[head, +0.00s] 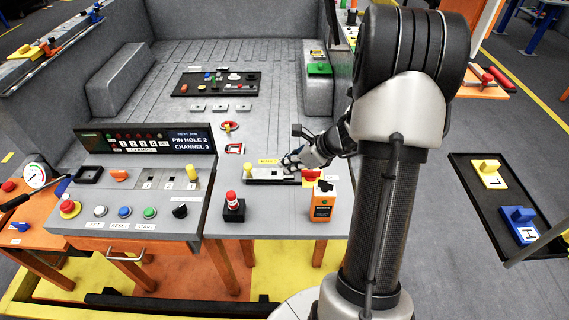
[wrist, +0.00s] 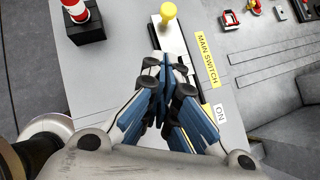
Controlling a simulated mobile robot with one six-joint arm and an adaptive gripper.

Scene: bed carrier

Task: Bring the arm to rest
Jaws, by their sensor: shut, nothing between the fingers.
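My gripper (head: 294,160) is at the end of my arm, low over the grey bench top beside the main switch (head: 265,174). In the wrist view my gripper (wrist: 160,62) has its fingers together with nothing between them. It lies over part of the switch plate and hides some of it. The yellow knob (wrist: 168,12) of the switch stands just beyond the fingertips. Labels reading "MAIN SWITCH" (wrist: 207,60) and "ON" (wrist: 219,114) lie beside the plate. Whether the fingers touch the switch cannot be told.
A red-topped black post (head: 233,207) and an orange box (head: 322,202) stand near the bench's front edge. The control panel (head: 145,140) is to the left. A black tray (head: 468,172) with yellow and blue blocks is at the right. Open floor lies between bench and tray.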

